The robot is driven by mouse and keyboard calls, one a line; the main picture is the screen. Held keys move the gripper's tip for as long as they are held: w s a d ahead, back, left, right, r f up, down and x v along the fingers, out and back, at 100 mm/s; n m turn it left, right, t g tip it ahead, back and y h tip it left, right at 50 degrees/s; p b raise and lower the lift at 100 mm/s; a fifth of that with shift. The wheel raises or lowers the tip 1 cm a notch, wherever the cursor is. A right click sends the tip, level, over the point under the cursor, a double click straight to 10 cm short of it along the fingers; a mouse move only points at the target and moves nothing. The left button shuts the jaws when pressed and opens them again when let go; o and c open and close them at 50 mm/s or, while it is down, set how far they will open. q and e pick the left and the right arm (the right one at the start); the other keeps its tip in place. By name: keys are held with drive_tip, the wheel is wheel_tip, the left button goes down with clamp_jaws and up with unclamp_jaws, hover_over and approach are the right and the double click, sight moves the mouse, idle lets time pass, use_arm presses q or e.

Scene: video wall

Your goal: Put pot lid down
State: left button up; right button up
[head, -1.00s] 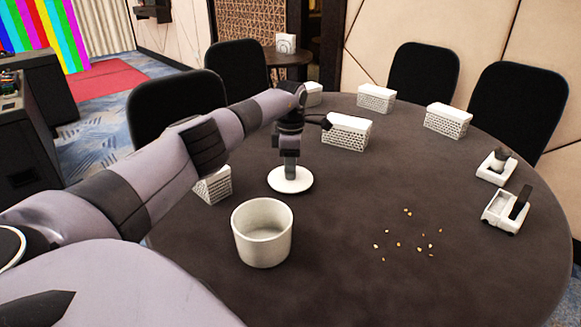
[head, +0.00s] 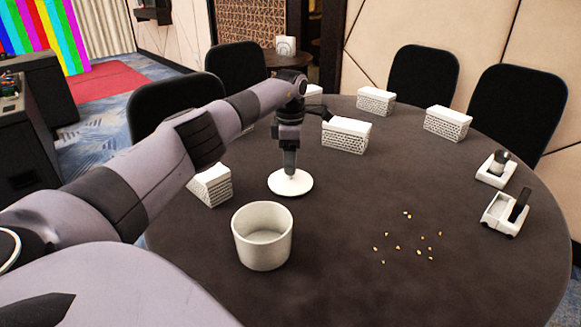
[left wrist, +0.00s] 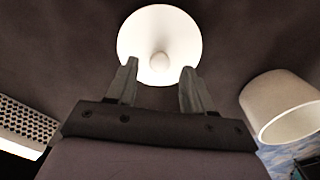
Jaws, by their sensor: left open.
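The white round pot lid (head: 290,184) lies flat on the dark round table (head: 350,250), behind the pot. My left gripper (head: 289,170) is just above the lid, pointing down. In the left wrist view the lid (left wrist: 158,30) shows its knob between and slightly beyond the open fingers (left wrist: 157,85), with gaps on both sides. The white pot (head: 262,236) stands upright and open in front of the lid; it also shows in the left wrist view (left wrist: 275,100). My right gripper is not in view.
White patterned boxes stand around the table, one (head: 346,136) behind my gripper and one (head: 210,186) to its left. Small crumbs (head: 405,240) lie right of the pot. Two small white holders (head: 504,214) (head: 495,171) stand at the right edge. Black chairs surround the table.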

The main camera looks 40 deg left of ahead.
use_arm(q)
wheel_tip(320, 180, up, 9)
drive_tip(key=p, duration=0.1)
idle(0.7)
